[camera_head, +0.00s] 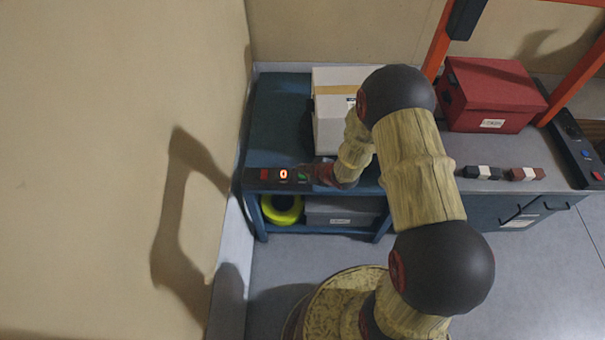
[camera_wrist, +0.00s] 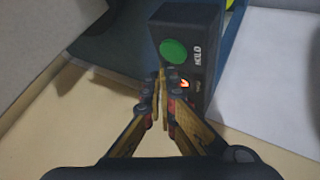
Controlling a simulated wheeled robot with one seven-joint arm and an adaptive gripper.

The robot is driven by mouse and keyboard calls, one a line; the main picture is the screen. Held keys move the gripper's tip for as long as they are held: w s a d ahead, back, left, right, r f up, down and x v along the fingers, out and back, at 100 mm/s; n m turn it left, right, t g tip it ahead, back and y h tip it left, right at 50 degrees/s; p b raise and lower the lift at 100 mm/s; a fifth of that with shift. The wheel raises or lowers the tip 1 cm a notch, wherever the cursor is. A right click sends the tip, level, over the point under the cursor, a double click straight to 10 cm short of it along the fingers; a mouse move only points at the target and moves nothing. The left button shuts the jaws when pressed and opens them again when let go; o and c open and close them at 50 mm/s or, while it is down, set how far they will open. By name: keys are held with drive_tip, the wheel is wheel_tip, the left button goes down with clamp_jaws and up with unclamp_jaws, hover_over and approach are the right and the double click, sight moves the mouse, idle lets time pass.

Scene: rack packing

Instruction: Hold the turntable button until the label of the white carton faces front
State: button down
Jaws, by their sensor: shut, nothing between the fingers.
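The white carton (camera_head: 331,124) stands on the blue bench in the head view, with a tan tape strip across its top. My arm covers its right part; a small dark-and-white mark shows at the arm's edge, but I cannot tell whether it is the label. The turntable is mostly hidden. The control box (camera_head: 265,175) at the bench's front edge has a green button (camera_head: 303,176), which also shows in the wrist view (camera_wrist: 174,51) beside the word HOLD. My gripper (camera_wrist: 161,76) is shut and empty, its fingertips close to the button; contact cannot be told.
A lit red display (camera_head: 284,174) sits left of the green button. A red box (camera_head: 490,95) stands right, inside an orange frame. A yellow-green ring (camera_head: 281,210) and grey bin (camera_head: 340,212) are below. A wall bounds the left.

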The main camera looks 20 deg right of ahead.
sight(301, 176)
drive_tip(key=shift+r+p, duration=1.85)
drive_tip(key=shift+r, duration=0.65)
